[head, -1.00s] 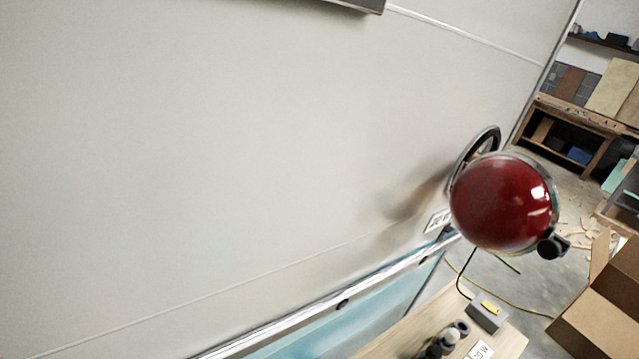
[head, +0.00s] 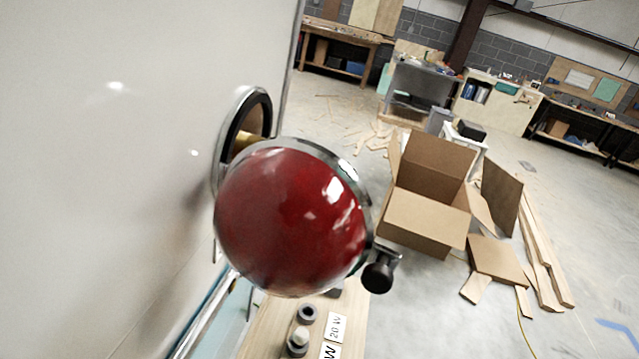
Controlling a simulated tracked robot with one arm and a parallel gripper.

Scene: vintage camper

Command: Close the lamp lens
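The red domed lamp lens (head: 290,222) stands large near the middle of the head view. It has a chrome rim, and a black knob (head: 378,277) sticks out from the rim at its lower right. Behind it, the round lamp base (head: 236,125) with a dark and chrome ring is on the camper wall. A brass-coloured part (head: 243,141) shows between base and lens. The lens stands open, swung away from the base; the hinge is hidden. My gripper is not in view.
The pale camper wall (head: 100,180) fills the left. A wooden bench top (head: 265,330) below the lens holds small round parts (head: 299,338) and "W" labels (head: 338,326). An open cardboard box (head: 425,215) and wood scraps lie on the floor to the right.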

